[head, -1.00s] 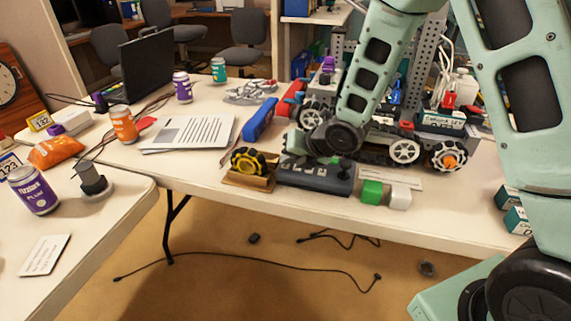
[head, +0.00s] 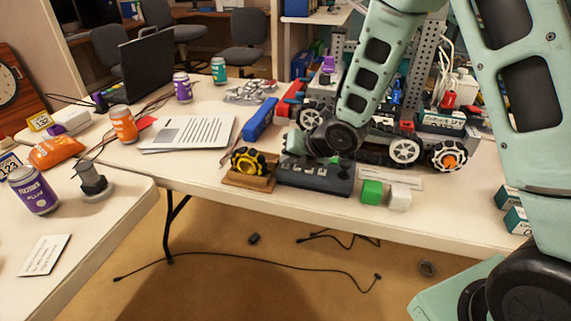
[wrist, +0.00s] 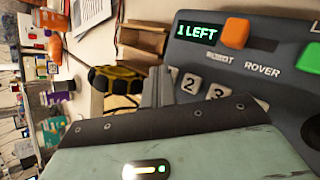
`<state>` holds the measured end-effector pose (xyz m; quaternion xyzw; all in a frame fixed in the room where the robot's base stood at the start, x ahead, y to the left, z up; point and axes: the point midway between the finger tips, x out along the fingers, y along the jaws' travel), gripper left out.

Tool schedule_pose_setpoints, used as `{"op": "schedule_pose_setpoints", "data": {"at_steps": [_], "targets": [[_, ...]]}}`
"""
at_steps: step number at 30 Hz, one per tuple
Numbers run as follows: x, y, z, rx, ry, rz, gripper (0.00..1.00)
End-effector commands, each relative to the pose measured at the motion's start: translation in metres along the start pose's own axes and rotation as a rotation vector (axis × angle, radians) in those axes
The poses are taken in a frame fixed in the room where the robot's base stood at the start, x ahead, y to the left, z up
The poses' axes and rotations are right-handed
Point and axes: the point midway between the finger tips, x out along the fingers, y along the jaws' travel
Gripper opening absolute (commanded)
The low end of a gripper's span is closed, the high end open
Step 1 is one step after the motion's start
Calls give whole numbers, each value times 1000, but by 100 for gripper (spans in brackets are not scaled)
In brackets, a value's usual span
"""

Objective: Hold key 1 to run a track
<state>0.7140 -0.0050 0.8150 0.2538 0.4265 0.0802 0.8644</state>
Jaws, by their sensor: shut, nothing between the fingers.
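A dark control box (head: 318,180) lies on the table and also fills the right of the wrist view (wrist: 285,85). Its lit display (wrist: 197,32) reads "1 LEFT". An orange slider knob (wrist: 235,32) sits at the left of its slot, above the word ROBOT; ROVER is printed to the right. Grey keys 2 (wrist: 188,86) and 3 (wrist: 217,92) show. Key 1 cannot be seen; my gripper (wrist: 158,85) is at the left end of the key row, shut and empty. Whether its tips touch a key is not clear. In the head view my arm hides the fingertips.
A yellow-and-black wheel in a brown holder (head: 248,163) stands left of the box. A green block (head: 371,192) and a white block (head: 400,197) lie at its right. A wheeled robot (head: 405,150) stands behind. Papers (head: 190,133) lie further left.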

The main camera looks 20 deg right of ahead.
Motion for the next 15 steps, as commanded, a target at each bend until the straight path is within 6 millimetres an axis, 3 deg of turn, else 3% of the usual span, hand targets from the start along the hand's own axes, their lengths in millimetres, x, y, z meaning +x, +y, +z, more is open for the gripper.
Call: {"op": "schedule_pose_setpoints", "data": {"at_steps": [15], "targets": [[-12, 8, 8, -1, 0, 0, 0]]}}
